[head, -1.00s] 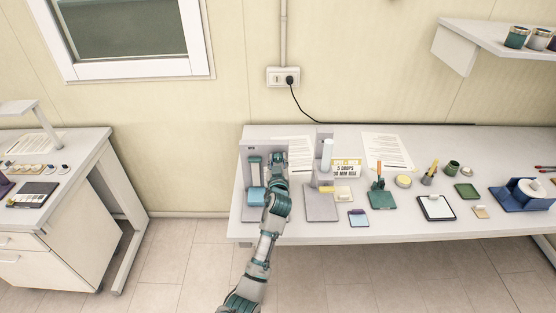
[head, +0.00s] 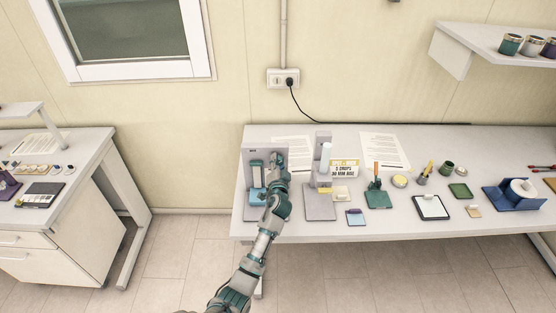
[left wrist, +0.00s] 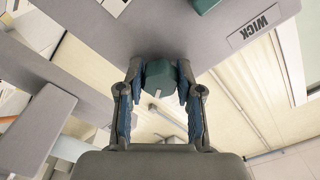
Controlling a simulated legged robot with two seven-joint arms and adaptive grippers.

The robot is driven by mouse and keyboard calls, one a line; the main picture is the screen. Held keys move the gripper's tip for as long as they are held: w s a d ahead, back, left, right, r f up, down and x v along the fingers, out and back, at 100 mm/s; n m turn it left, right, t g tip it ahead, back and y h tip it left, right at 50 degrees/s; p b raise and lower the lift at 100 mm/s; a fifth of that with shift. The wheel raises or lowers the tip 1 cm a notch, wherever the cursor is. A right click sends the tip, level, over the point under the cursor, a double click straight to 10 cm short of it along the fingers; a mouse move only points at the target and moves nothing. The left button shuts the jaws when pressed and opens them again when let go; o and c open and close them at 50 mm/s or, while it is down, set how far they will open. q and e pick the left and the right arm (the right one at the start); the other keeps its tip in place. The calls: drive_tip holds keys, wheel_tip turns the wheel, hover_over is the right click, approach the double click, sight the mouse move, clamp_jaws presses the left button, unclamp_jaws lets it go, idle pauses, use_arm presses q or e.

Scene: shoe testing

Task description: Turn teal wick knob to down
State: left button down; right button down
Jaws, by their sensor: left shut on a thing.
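The teal wick knob (left wrist: 159,72) shows in the left wrist view, on the underside-looking edge of a grey panel (left wrist: 95,40). A short white mark on the knob points to the lower edge of that picture. A "WICK" label (left wrist: 254,25) is on the panel to the right. My left gripper (left wrist: 160,85) has its two fingers closed on either side of the knob. In the head view my left gripper (head: 277,163) is at the front of the grey test rig (head: 251,153), and hides the knob. My right gripper is not in view.
Just right of the rig stands a second grey stand (head: 320,205) with a white cylinder. A side desk (head: 60,200) is at left.

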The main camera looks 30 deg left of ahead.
use_arm(q)
drive_tip(key=m+p, duration=0.1)
drive_tip(key=m, duration=0.2)
drive_tip(key=shift+f+m+p, duration=0.2)
drive_tip(key=shift+m+p, duration=0.2)
drive_tip(key=m+p, duration=0.2)
drive_tip(key=m, duration=0.1)
drive_tip(key=shift+s+m, duration=0.1)
drive_tip(key=shift+m, duration=0.2)
drive_tip(key=m+p, duration=0.2)
drive_tip(key=m, duration=0.1)
drive_tip(key=shift+m, duration=0.4)
drive_tip(key=m+p, duration=0.2)
drive_tip(key=m, duration=0.6)
drive_tip(key=shift+p, duration=0.4)
drive_tip(key=m, duration=0.4)
drive_tip(key=shift+d+f+m, duration=0.1)
drive_tip(key=shift+m, duration=0.3)
